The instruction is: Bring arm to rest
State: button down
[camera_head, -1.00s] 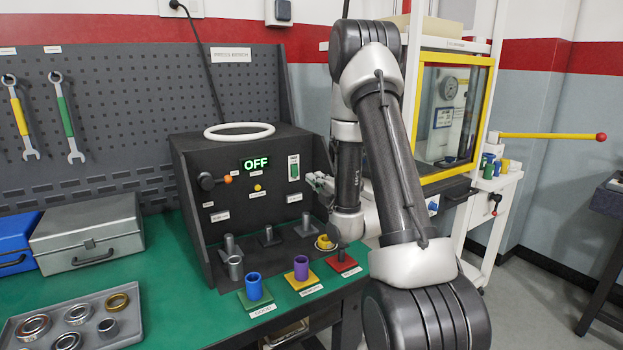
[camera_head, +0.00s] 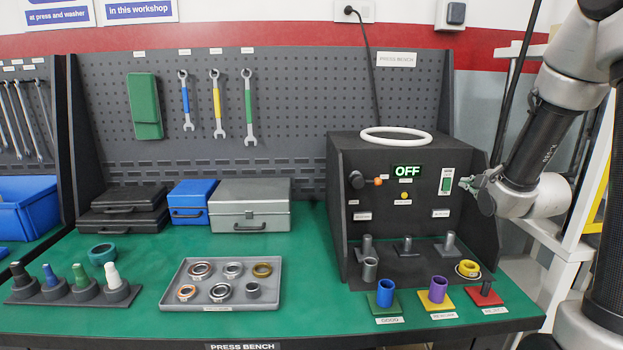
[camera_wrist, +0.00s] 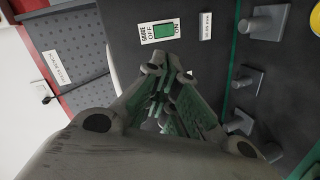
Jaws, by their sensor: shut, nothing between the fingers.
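My gripper (camera_head: 468,184) is at the right side of the black gauge box (camera_head: 345,235), its tips close to the green switch (camera_head: 446,184). The fingers are shut and hold nothing. In the wrist view my gripper (camera_wrist: 167,72) points at the panel, with the green switch (camera_wrist: 163,31) just beyond the tips. I cannot tell whether the tips touch the panel. The display (camera_head: 407,171) reads OFF.
A tray (camera_head: 182,303) of rings lies left. Green bench top is clear between tray and box.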

jog(key=s+a+r+m+g, duration=0.1)
jog(key=s+a+m+g, duration=0.1)
jog(key=s, duration=0.8)
jog(key=s+a+r+m+g, duration=0.2)
jog(key=s+m, duration=0.4)
jog(key=s, duration=0.5)
jog(key=s+a+r+m+g, duration=0.1)
jog(key=s+a+m+g, duration=0.2)
jog(key=s, duration=0.8)
jog(key=m+g, duration=0.2)
jog(key=g, duration=0.1)
jog(key=shift+a+r+y, duration=0.15)
jog(key=shift+r+y, duration=0.1)
jog(key=shift+y, duration=0.05)
